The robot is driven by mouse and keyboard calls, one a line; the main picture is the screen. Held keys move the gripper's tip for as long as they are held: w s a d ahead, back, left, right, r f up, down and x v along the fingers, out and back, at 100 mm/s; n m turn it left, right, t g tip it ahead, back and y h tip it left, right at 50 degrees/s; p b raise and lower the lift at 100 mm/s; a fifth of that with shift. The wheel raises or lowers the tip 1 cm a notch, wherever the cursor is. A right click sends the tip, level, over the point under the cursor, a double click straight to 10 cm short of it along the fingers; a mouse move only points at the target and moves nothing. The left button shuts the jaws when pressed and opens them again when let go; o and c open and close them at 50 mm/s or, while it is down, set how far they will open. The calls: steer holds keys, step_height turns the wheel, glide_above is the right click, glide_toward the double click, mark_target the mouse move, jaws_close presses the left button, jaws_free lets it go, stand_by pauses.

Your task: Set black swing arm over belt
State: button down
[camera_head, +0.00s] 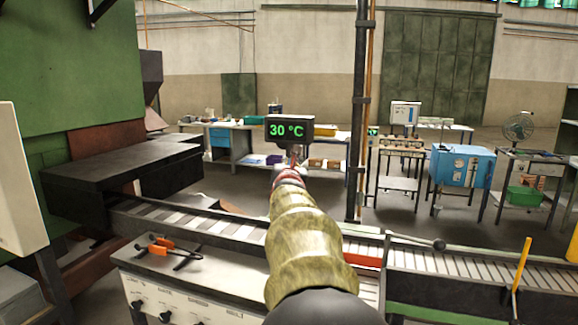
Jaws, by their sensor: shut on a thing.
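The black box with the green 30 °C readout (290,130) stands above the belt's far side and looks like the head of the black swing arm. My arm, in a camouflage sleeve, reaches up from the bottom centre to just under it. My gripper (294,162) is small and mostly hidden by my wrist. It is shut at the underside of the box; the exact grip point cannot be made out. The roller belt (460,266) runs from the furnace mouth at left to the right edge, partly hidden behind my arm.
A dark post (358,120) rises right of the readout. A yellow lever (522,264) stands at right.

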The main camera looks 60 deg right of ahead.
steer(key=shift+r, duration=0.3)
steer(key=c, duration=1.9)
jaws_free()
steer(key=shift+f, duration=0.1)
steer(key=v, duration=0.7)
steer(key=shift+s+a, duration=0.15)
steer(key=shift+s, duration=0.05)
steer(key=shift+f, duration=0.1)
steer(key=shift+c, duration=0.4)
